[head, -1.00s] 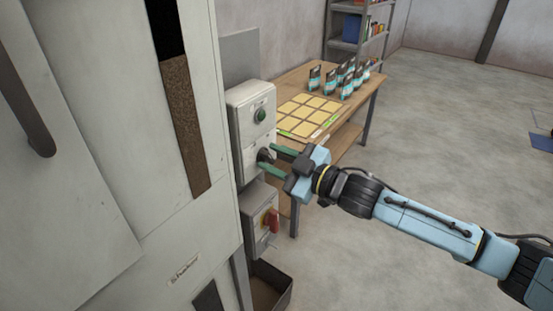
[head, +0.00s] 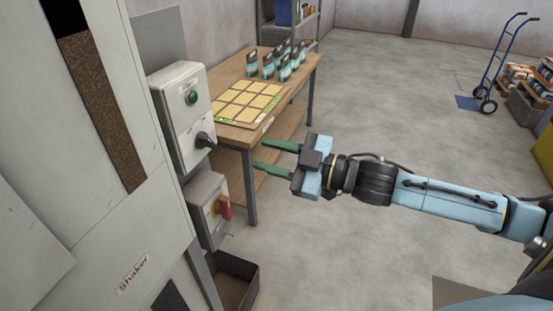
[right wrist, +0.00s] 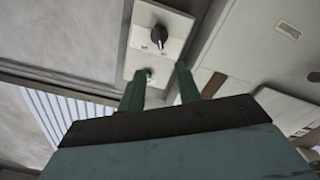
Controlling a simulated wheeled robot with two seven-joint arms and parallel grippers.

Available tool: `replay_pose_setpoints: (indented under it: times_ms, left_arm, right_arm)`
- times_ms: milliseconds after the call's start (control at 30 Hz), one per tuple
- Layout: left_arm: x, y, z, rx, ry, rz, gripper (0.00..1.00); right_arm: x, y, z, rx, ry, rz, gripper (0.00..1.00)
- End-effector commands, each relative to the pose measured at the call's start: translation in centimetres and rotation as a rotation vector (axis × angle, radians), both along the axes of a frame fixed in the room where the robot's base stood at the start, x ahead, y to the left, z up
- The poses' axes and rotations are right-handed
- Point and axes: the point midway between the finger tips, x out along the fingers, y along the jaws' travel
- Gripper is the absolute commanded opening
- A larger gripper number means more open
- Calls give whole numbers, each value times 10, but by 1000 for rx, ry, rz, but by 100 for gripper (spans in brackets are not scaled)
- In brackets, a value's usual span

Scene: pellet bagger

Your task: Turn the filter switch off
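A light grey control box (head: 178,122) on the side of the cabinet carries a green button or lamp (head: 191,98) on top and a black rotary knob (head: 205,140) below. I take the knob to be the filter switch; its small label is unreadable. The right wrist view also shows the black knob (right wrist: 159,38), with its grip roughly along the picture's vertical. My right gripper (head: 260,154) is open and empty, its two green fingers apart, clear of the knob and to its right. Both fingers also show in the right wrist view (right wrist: 159,78). My left gripper is not in view.
A second box with a red handle (head: 223,207) hangs just below. An open dark bin (head: 243,268) stands on the floor under it. A wooden table (head: 232,66) with pouches and yellow cards stands behind.

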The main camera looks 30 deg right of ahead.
Motion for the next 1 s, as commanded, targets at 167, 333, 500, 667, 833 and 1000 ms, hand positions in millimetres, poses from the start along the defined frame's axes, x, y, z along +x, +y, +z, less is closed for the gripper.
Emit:
replay_pose_setpoints:
  times_ms: [167,333,500,667,833,1000]
  left_arm:
    - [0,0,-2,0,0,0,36]
    - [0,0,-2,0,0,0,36]
    - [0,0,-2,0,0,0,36]
    - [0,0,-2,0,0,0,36]
    - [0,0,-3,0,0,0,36]
    - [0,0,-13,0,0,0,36]
  right_arm:
    - [-7,-5,0,-1,1,1,34]
    - [-8,-6,0,-1,0,2,34]
    - [-8,-6,0,-1,0,2,34]
    - [-8,-5,0,-1,0,1,34]
    - [-4,-10,-6,1,7,-15,34]
    - [21,-48,-66,4,79,-151,34]
